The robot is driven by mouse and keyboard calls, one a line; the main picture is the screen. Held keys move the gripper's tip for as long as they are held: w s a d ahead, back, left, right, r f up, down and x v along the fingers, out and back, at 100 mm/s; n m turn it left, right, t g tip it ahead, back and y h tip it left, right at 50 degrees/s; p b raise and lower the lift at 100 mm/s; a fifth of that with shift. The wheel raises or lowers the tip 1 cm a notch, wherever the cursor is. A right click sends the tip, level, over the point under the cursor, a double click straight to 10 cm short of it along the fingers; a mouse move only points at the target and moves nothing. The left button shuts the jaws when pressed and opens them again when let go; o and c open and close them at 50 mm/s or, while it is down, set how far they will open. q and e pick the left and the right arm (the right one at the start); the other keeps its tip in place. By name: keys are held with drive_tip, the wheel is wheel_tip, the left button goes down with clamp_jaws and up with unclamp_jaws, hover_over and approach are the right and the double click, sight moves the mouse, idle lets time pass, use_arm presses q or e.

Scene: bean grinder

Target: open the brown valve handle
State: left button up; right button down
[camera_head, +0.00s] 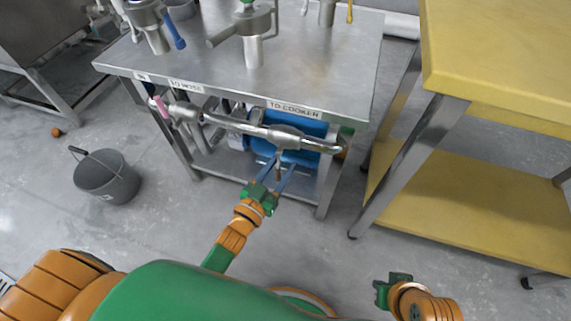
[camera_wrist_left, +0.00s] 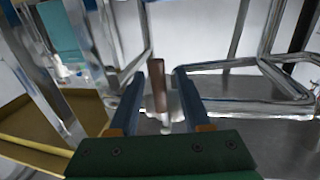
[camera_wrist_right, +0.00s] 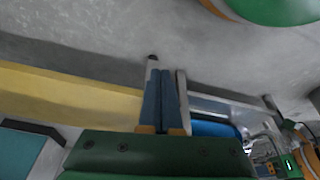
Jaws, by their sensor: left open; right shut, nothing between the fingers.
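The brown valve handle (camera_wrist_left: 159,86) stands upright between the two blue fingers of my left gripper (camera_wrist_left: 160,76) in the left wrist view. Gaps show on both sides of it, and the fingers are open. In the head view the handle (camera_head: 278,174) hangs below the metal pipe (camera_head: 285,137) at the table's front, under the "TO COOKER" label. My left gripper (camera_head: 280,166) reaches up to it from below. My right gripper (camera_wrist_right: 162,73) is shut and empty, low at the right, away from the pipe. Its fingers are hard to see in the head view (camera_head: 393,288).
The steel table (camera_head: 310,65) carries grinder-like machines on top. A pink handle (camera_head: 161,106) sits at the pipe's left end. A yellow-topped table (camera_head: 500,50) stands to the right. A grey bucket (camera_head: 106,176) is on the floor at left. The floor between is clear.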

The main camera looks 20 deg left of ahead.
use_arm(q)
drive_tip(key=shift+w+d, duration=0.2)
drive_tip(key=shift+w, duration=0.5)
clamp_jaws()
idle(0.9)
